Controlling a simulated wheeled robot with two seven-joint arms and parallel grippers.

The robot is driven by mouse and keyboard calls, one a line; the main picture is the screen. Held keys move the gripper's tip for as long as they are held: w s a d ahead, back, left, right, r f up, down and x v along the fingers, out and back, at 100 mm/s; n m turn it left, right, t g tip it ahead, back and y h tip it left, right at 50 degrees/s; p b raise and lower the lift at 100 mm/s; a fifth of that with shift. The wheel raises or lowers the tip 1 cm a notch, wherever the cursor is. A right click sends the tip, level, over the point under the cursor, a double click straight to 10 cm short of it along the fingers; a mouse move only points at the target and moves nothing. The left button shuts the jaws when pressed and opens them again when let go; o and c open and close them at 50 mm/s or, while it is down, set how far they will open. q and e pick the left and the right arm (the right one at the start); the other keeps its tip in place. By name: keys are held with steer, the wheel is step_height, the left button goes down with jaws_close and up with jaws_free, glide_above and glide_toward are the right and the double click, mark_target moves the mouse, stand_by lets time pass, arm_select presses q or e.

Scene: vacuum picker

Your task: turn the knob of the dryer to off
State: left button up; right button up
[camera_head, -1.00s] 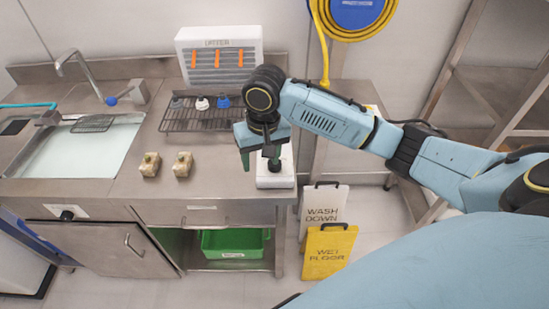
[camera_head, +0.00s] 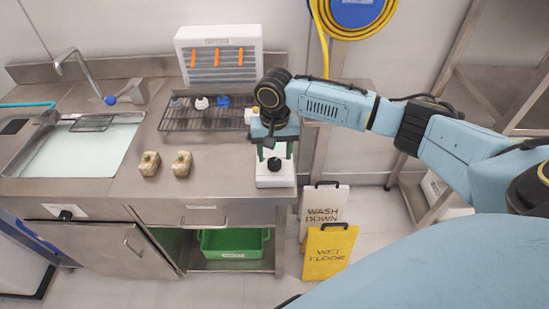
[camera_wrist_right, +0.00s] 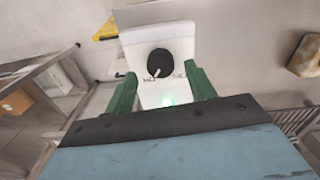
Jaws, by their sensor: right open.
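The dryer (camera_head: 219,57) is a white box with a grey grille and orange strips, at the back of the counter. A white control box (camera_head: 275,178) with a black round knob (camera_head: 274,164) stands at the counter's front right. In the right wrist view the knob (camera_wrist_right: 160,63) has a white pointer toward the bottom, slightly left, near a small label. The labels are too small to read surely. A green light (camera_wrist_right: 168,100) glows below it. My right gripper (camera_head: 275,152) is open, its green fingers above the knob, apart from it. My left gripper is not in view.
A black rack (camera_head: 205,118) with small bottle-like items lies behind, left of my gripper. Two beige blocks (camera_head: 150,163) (camera_head: 182,163) sit on the counter. The sink (camera_head: 75,150) is far left. Floor signs (camera_head: 330,250) stand right of the counter.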

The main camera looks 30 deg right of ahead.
mark_target(275, 164)
steer(key=shift+f, duration=1.2)
steer(key=c, duration=1)
steer(key=shift+o, duration=0.2)
steer(key=shift+r+n+p, duration=0.15)
steer(key=shift+n+p, duration=0.55)
steer(key=shift+p, duration=0.25)
steer(key=n+p, duration=0.7)
steer(key=n, duration=0.1)
steer(key=shift+n, duration=0.3)
steer(key=shift+n+p, duration=0.5)
steer(key=shift+n, duration=1.4)
